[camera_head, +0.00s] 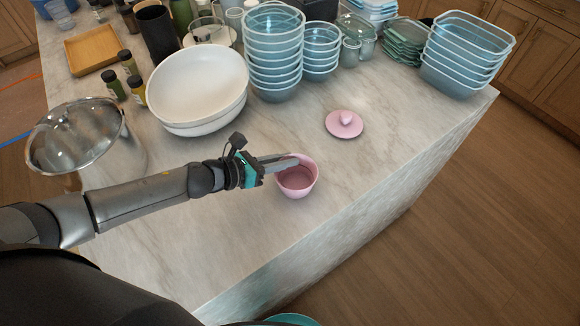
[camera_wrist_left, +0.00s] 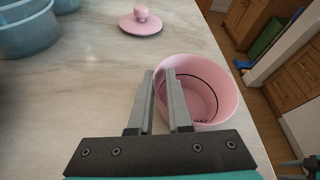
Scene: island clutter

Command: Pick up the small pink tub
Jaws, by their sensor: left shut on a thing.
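The small pink tub (camera_head: 297,181) is near the front edge of the marble island, upright and without its lid. My left gripper (camera_head: 293,161) reaches it from the left and is shut on its near-left wall. In the left wrist view the pink tub (camera_wrist_left: 212,92) shows its open inside, with one finger of the left gripper (camera_wrist_left: 163,85) inside the rim and the other outside. I cannot tell whether the tub's base touches the counter. The pink lid (camera_head: 344,124) lies apart, behind and to the right of the tub.
White bowls (camera_head: 198,86), stacked blue bowls (camera_head: 273,52), and stacked blue containers (camera_head: 466,54) stand farther back. A pot with a glass lid (camera_head: 78,135) is at the left. The marble around the tub is clear; the island (camera_head: 400,150) ends at the right.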

